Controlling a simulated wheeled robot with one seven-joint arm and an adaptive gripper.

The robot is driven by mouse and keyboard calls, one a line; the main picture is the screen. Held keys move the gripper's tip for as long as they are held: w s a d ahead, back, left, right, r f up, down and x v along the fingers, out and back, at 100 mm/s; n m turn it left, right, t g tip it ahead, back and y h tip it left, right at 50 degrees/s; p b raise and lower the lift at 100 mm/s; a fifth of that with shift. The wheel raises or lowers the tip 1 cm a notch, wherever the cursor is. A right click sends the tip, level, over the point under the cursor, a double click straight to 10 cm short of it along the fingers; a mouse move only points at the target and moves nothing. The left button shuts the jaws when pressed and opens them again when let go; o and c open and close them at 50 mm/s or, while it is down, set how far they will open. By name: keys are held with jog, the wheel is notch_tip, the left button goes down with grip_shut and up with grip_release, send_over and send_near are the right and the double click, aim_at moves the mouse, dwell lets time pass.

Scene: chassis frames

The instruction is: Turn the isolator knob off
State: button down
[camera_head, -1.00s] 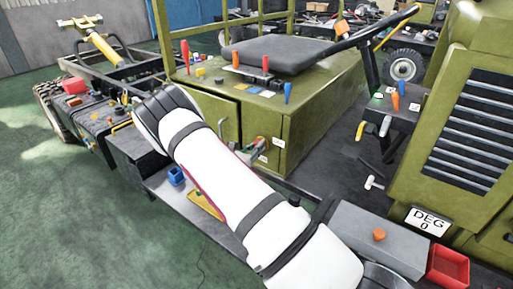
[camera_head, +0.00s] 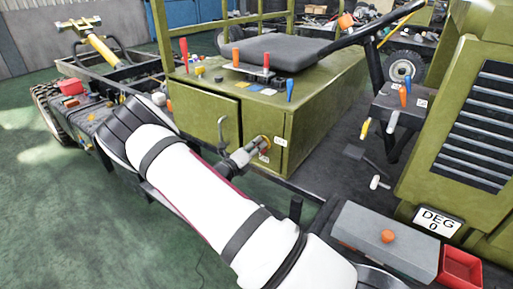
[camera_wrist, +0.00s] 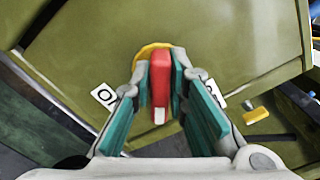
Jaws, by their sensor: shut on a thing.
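The isolator knob (camera_wrist: 160,84) is a red bar with a white-marked end on a round yellow base (camera_wrist: 148,51), on the green cabinet's panel. In the wrist view its white end points down the picture. My gripper (camera_wrist: 164,85) is shut on the red bar, with a teal pad on each side. A white label with an "O" (camera_wrist: 104,95) is left of the knob. A second label (camera_wrist: 212,96) at the right is partly hidden by a finger. In the head view my gripper (camera_head: 245,156) is at the cabinet's front face, and the knob is mostly hidden.
A yellow part (camera_wrist: 256,115) lies right of the knob in the wrist view. A cabinet handle (camera_head: 221,130) is left of my gripper.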

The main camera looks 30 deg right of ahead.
jog(key=n, duration=0.4)
jog(key=n+b, duration=0.1)
jog(key=n, duration=0.1)
jog(key=shift+a+f+n, duration=0.1)
jog(key=shift+f+n, duration=0.2)
jog(key=shift+n, duration=0.1)
dwell(0.4)
jog(key=c, duration=1.6)
grip_release()
jog(key=v, duration=1.2)
jog(key=shift+r, duration=0.1)
